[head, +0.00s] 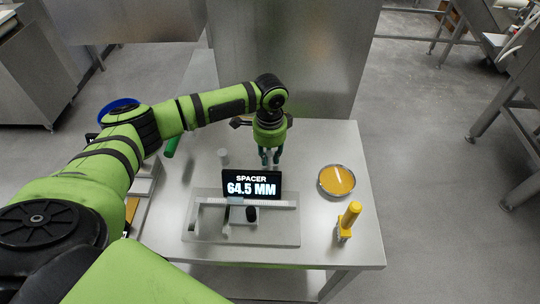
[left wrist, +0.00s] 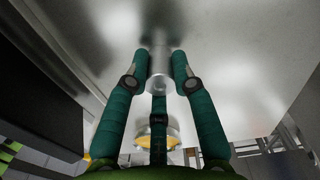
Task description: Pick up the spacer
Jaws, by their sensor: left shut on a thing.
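My left gripper (head: 269,159) reaches down over the far middle of the steel table, behind the black display (head: 252,185) that reads "SPACER 64.5 MM". My right gripper is not in view.
A short grey cylinder (head: 223,157) stands left of the gripper. A grey measuring fixture (head: 271,236) lies in front of the display. A dish of yellow-orange filling (head: 337,180) and a yellow-handled tool (head: 349,216) are at the right. The table's far right corner is clear.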

